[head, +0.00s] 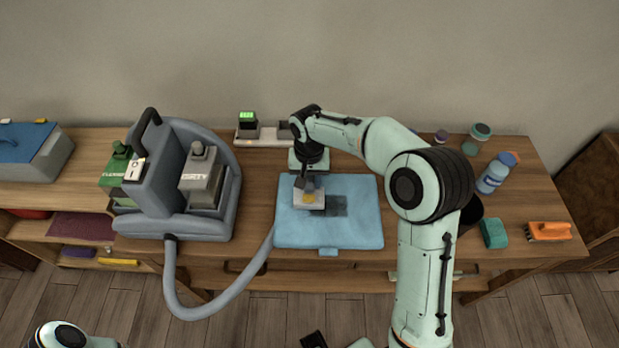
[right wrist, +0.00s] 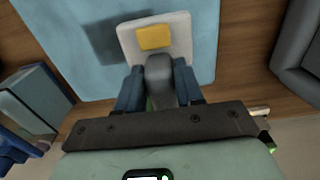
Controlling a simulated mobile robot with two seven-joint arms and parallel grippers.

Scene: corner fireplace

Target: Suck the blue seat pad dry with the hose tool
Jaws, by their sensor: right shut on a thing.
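The blue seat pad (head: 300,234) lies flat on the wooden table, with a dark wet-looking patch (head: 336,205) right of its middle. The hose tool has a pale flat head with a yellow square (head: 316,199); the head is over the pad, at the left edge of the patch. My right gripper (head: 304,182) is shut on the tool's grey handle. In the right wrist view the handle (right wrist: 160,78) sits between its blue fingers. I cannot tell whether the head touches the pad. My left gripper is out of view; part of my left arm shows at the bottom left.
A grey machine (head: 180,225) with tanks stands left; its hose (head: 205,309) loops past the table front towards the pad. A power strip (head: 263,141) is at the back. Bottles (head: 491,176), a teal sponge (head: 494,233) and an orange brush (head: 548,230) are on the right.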

